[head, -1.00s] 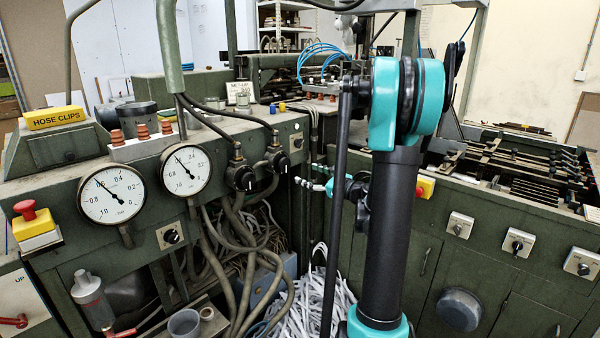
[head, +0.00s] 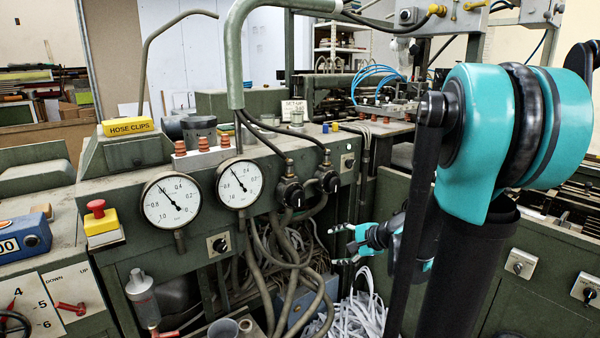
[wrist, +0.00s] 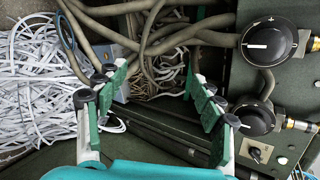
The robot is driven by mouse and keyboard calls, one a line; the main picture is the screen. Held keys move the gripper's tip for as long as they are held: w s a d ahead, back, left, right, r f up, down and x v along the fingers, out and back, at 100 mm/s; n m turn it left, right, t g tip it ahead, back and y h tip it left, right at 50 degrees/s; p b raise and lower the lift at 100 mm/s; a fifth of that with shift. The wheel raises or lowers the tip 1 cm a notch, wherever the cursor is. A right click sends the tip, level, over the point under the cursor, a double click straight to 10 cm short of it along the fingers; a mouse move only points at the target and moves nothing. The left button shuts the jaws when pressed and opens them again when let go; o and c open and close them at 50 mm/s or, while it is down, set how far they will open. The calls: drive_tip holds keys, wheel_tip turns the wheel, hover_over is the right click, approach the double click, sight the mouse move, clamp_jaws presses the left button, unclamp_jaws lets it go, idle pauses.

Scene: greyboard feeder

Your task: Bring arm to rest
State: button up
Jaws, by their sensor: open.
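My gripper (head: 347,244) shows in the head view left of my large teal and black arm links, in front of the machine's open hose bay. In the wrist view my gripper (wrist: 160,112) has its two green-padded fingers spread wide apart, with nothing between them. Beyond the fingers are grey hoses (wrist: 150,45) and a dark bay. My arm hides part of the machine on the right of the head view.
Two pressure gauges (head: 172,202) and black knobs (head: 291,192) are on the green panel left of my gripper. White paper strips (head: 360,312) lie heaped below it. In the wrist view, black knobs (wrist: 270,42) are close to the right finger.

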drive_tip(key=s+d+f+n+g+h, duration=0.2)
drive_tip(key=s+n, duration=0.4)
drive_tip(key=s, duration=0.3)
drive_tip(key=s+d+f+n+g+h, duration=0.1)
drive_tip(key=s+d+f+n+h, duration=0.3)
drive_tip(key=s+f+n, duration=0.3)
drive_tip(key=shift+s+n+g+h, duration=0.35)
drive_tip(key=shift+s+h, duration=0.45)
drive_tip(key=shift+s, duration=0.3)
drive_tip(key=shift+d+f, duration=0.1)
idle(1.0)
